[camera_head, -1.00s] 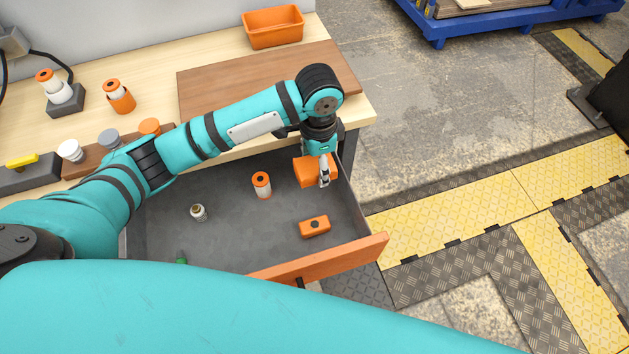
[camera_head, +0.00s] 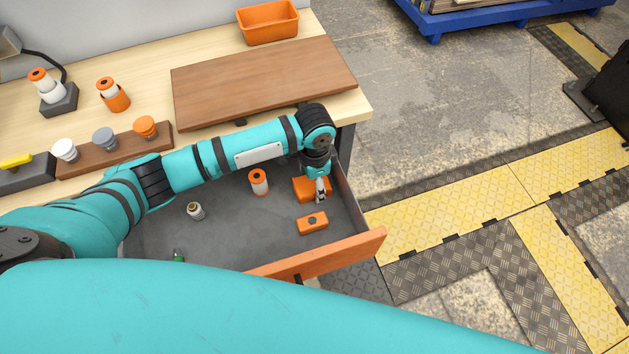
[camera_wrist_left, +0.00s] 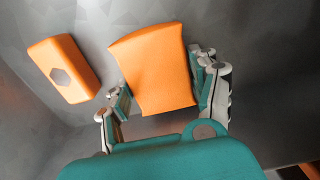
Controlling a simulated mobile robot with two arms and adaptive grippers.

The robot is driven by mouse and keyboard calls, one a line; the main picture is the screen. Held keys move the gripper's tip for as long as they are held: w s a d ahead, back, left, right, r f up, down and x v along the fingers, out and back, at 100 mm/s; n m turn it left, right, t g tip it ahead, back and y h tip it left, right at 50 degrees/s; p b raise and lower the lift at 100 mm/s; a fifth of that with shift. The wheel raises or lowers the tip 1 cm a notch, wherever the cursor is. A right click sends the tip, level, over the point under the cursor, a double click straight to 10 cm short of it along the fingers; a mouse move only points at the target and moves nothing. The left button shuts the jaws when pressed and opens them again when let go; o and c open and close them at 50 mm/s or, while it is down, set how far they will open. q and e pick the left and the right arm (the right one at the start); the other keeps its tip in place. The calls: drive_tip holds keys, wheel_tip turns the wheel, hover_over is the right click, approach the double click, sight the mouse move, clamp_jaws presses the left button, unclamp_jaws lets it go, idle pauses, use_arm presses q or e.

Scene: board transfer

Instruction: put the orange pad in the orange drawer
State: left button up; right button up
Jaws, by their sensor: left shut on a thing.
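The open orange-fronted drawer (camera_head: 345,251) has a grey inside. My left gripper (camera_head: 320,193) is inside it, near its right wall, shut on the orange pad (camera_head: 303,190). In the left wrist view the pad (camera_wrist_left: 152,60) sits between the two fingers of the gripper (camera_wrist_left: 162,85), slightly tilted. I cannot tell whether the pad touches the drawer floor. An orange block with a dark hexagon (camera_head: 313,223) lies in the drawer just in front of the pad, apart from it; it also shows in the left wrist view (camera_wrist_left: 62,68). My right gripper is out of view.
The drawer also holds an orange-and-white cylinder (camera_head: 259,183), a small white bottle (camera_head: 195,211) and a green item (camera_head: 178,256). A brown board (camera_head: 262,82) and an orange bin (camera_head: 268,23) are on the bench. The drawer's middle floor is free.

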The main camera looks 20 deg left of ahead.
use_arm(q)
drive_tip(key=o, duration=1.2)
drive_tip(key=shift+f, duration=0.15)
drive_tip(key=shift+c, duration=0.2)
wheel_tip(320, 180, up, 12)
drive_tip(key=shift+r, duration=0.2)
